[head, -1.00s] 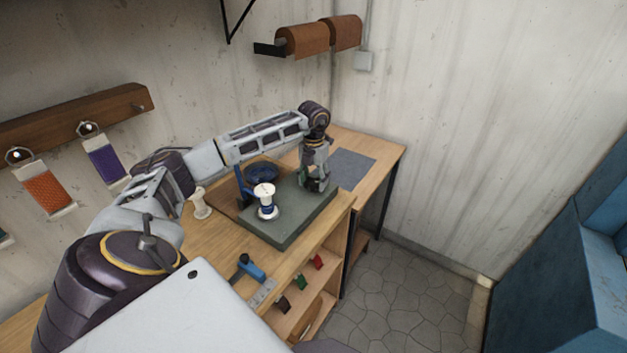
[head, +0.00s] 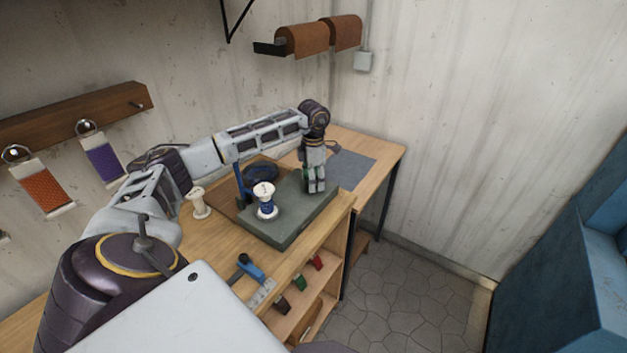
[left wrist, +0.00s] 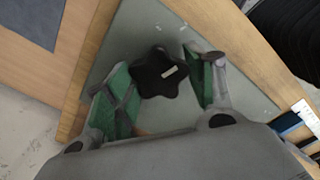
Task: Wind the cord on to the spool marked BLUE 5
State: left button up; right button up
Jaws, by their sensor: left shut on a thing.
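A white spool (head: 266,188) with blue cord on it stands upright on a grey-green base (head: 288,240) on the bench. Its marking is too small to read. A dark blue coil (head: 262,171) lies behind it, beside a blue upright post (head: 240,183). My left gripper (head: 317,188) points down at the right part of the base, right of the spool. My right gripper is not in view.
An empty pale spool (head: 199,203) stands on the bench at left. A blue-handled tool (head: 252,268) lies near the front edge. A grey mat (head: 352,168) lies at the far right end. Small coloured items sit on the shelf below, including a red one (head: 317,262).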

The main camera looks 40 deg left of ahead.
pick_arm(q)
jog(key=shift+f+m, duration=0.15)
jog(key=shift+m, duration=1.05)
jog(key=m, duration=0.3)
jog(key=shift+s, duration=0.1)
jog(key=m+b, duration=0.1)
jog(key=m, duration=0.5)
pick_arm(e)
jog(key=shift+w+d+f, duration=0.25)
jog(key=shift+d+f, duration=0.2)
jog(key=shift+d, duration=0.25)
pick_arm(q)
jog(key=o, duration=1)
jog(key=shift+a, duration=0.1)
